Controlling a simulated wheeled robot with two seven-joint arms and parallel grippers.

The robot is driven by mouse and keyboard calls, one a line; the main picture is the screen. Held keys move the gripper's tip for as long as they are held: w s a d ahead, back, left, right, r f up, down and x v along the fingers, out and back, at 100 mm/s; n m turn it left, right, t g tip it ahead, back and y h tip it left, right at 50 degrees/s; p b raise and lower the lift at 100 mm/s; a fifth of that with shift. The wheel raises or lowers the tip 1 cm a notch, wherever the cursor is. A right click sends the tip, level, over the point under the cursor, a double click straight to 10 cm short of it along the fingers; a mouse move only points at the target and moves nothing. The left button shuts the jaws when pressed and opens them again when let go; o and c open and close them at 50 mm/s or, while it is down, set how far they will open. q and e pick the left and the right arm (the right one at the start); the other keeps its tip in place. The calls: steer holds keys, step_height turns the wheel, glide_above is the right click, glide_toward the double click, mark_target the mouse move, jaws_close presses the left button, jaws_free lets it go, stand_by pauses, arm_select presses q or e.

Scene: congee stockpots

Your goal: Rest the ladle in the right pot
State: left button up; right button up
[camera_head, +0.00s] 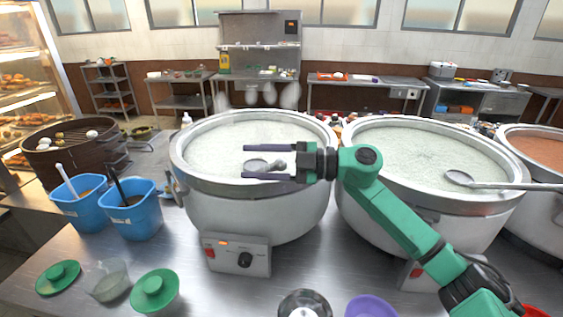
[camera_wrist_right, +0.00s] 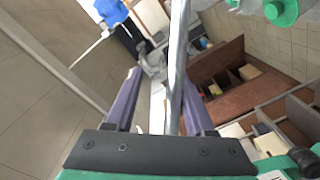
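Two large pots of pale congee stand side by side, a left pot (camera_head: 262,213) and a middle pot (camera_head: 425,206). A third pot (camera_head: 550,148) with orange contents is cut off at the right edge. A ladle (camera_head: 460,177) has its bowl inside the middle pot's near right rim, its handle reaching right. Another ladle bowl (camera_head: 257,164) shows over the left pot, between the spread fingers of my right gripper (camera_head: 270,162). In the wrist view a metal rod (camera_wrist_right: 177,60) runs between the open fingers (camera_wrist_right: 160,105), with a gap beside it. My left gripper is not seen.
Two blue containers (camera_head: 130,218) with handles stand left of the left pot. Green lids (camera_head: 155,291), a clear cup (camera_head: 107,281) and a purple lid (camera_head: 371,306) lie along the front. A control box (camera_head: 237,256) sits on the left pot's front. Bare steel counter (camera_head: 215,292) shows between.

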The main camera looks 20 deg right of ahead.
steer(key=b+v, duration=0.6)
steer(key=v, duration=0.8)
steer(key=shift+r, duration=0.1)
